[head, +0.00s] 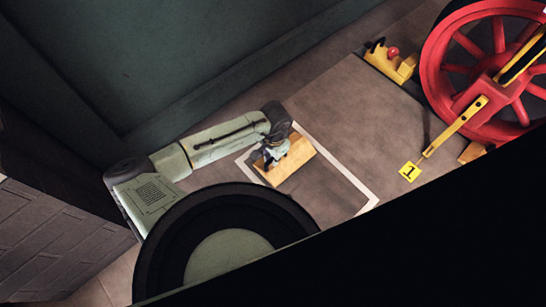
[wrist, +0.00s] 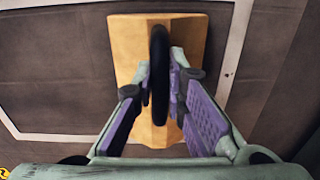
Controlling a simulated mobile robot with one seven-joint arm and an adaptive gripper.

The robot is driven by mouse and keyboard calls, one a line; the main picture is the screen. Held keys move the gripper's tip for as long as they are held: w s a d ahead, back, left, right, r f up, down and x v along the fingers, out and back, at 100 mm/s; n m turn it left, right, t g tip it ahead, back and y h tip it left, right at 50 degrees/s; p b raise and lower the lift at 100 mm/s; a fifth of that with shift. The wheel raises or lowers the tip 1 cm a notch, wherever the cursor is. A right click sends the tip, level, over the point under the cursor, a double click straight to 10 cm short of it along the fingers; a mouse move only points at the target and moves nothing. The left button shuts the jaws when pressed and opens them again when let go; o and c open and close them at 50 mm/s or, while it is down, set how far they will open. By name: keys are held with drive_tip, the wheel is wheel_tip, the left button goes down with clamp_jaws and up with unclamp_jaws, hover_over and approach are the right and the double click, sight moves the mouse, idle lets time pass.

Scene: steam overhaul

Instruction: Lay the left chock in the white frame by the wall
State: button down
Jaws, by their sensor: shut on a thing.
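The wooden chock (head: 295,167) is a yellow-tan block with a black loop handle. My gripper (head: 275,152) is above it, shut on the handle. In the wrist view, the fingers (wrist: 160,82) stand either side of the black handle, with the chock (wrist: 190,38) beneath. The white frame (head: 346,174) is an outline on the floor by the wall. In the head view the chock appears inside the outline, towards its wall end. The frame (wrist: 235,55) also shows right of the chock in the wrist view. I cannot tell whether the chock touches the floor.
A dark green wall (head: 190,60) runs along the left and back. A red spoked wheel (head: 490,75) with a yellow rod stands at right. A yellow block with a red knob (head: 393,62) sits beside it. A yellow "1" marker (head: 410,172) lies on clear floor.

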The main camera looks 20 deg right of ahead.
drive_tip(key=shift+f, duration=0.15)
drive_tip(key=c, duration=1.6)
unclamp_jaws()
drive_tip(key=shift+o, duration=0.8)
drive_tip(key=o, duration=0.5)
drive_tip(key=r+p, duration=0.2)
drive_tip(key=shift+s+a+r+p, duration=0.15)
drive_tip(key=shift+a+r+p, duration=0.05)
drive_tip(key=shift+a+p, duration=0.15)
drive_tip(key=a+r+p, duration=0.1)
drive_tip(key=r+p, duration=0.1)
drive_tip(key=a+r+p, duration=0.1)
drive_tip(key=r+p, duration=0.1)
drive_tip(key=p, duration=0.1)
drive_tip(key=s+a+r+p, duration=0.1)
drive_tip(key=r+p, duration=0.1)
drive_tip(key=shift+r, duration=0.25)
